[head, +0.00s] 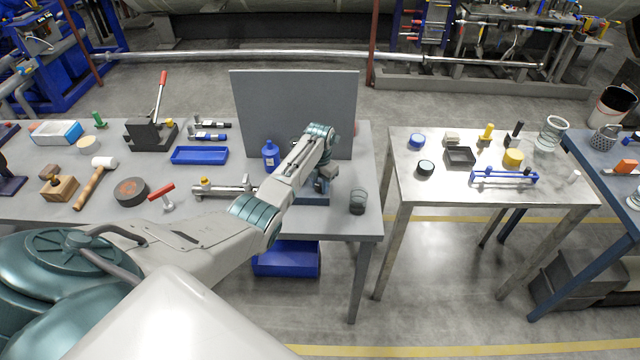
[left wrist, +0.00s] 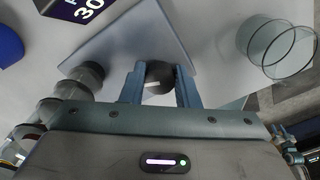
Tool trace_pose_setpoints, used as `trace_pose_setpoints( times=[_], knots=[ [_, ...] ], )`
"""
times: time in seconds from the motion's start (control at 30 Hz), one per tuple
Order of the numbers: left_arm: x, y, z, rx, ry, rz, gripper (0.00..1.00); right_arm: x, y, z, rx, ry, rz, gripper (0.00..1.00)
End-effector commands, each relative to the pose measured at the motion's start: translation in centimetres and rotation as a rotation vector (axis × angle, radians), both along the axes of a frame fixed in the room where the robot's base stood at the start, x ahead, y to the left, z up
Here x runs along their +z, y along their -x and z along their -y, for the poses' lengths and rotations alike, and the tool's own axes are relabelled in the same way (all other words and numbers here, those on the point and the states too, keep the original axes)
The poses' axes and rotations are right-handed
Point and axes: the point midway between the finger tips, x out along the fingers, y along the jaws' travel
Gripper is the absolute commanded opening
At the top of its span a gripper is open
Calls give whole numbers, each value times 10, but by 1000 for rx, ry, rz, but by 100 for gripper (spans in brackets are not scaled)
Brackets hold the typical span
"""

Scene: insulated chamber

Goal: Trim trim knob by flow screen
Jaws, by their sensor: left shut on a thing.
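The trim knob (left wrist: 158,78) is a dark round knob with a white mark, in the left wrist view. It stands on a grey-blue plate (left wrist: 125,38). My left gripper (left wrist: 160,84) is shut on the knob, with one blue finger on each side. A dark purple flow screen (left wrist: 88,8) shows at the top edge of the left wrist view, cut off so only a white "30" and part of a letter can be read. In the head view my left gripper (head: 322,184) is over the blue base (head: 312,199); my arm hides the knob and the screen's face there.
A blue bottle (head: 270,156) is left of my wrist, and a grey upright panel (head: 290,105) stands behind. A metal valve fitting (head: 215,191) lies left. A gap separates this bench from the right table (head: 440,185).

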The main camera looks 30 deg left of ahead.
Motion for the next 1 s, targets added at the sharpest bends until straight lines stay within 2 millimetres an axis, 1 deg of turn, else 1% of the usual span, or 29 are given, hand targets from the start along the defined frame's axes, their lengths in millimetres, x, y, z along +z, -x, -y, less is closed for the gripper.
trace_pose_setpoints(
  times=[0.03, 0.27, 0.3, 0.4, 0.67, 0.77, 0.87, 0.97, 1.0],
  knots=[
    [2, -1, -1, 1, -3, 3, 5, 0, 0, -1, 0, -1, 0, 36],
    [2, -1, -1, 0, -3, 3, 5, 0, 0, -3, -1, -3, 0, 36],
    [2, -1, -1, 0, -3, 3, 32, 0, 0, -2, -1, -3, 0, 36],
    [2, -1, -1, 0, -2, 3, 50, 0, 0, -2, -1, -2, 0, 36],
    [1, 0, 0, 0, -1, 1, 50, 0, 0, -2, -1, -2, 0, 36],
    [4, -1, 0, 0, -1, 1, 50, -2, 0, -2, -1, -2, 0, 36],
    [13, -1, -1, 0, -2, 3, 50, -5, 0, -2, -1, -2, 0, 36],
    [28, -1, -1, 0, -3, 5, 50, -9, 0, -1, -1, -1, 0, 36],
    [37, -1, -1, 0, -2, 6, 50, -12, 0, -1, 0, -1, 0, 36]
  ],
)
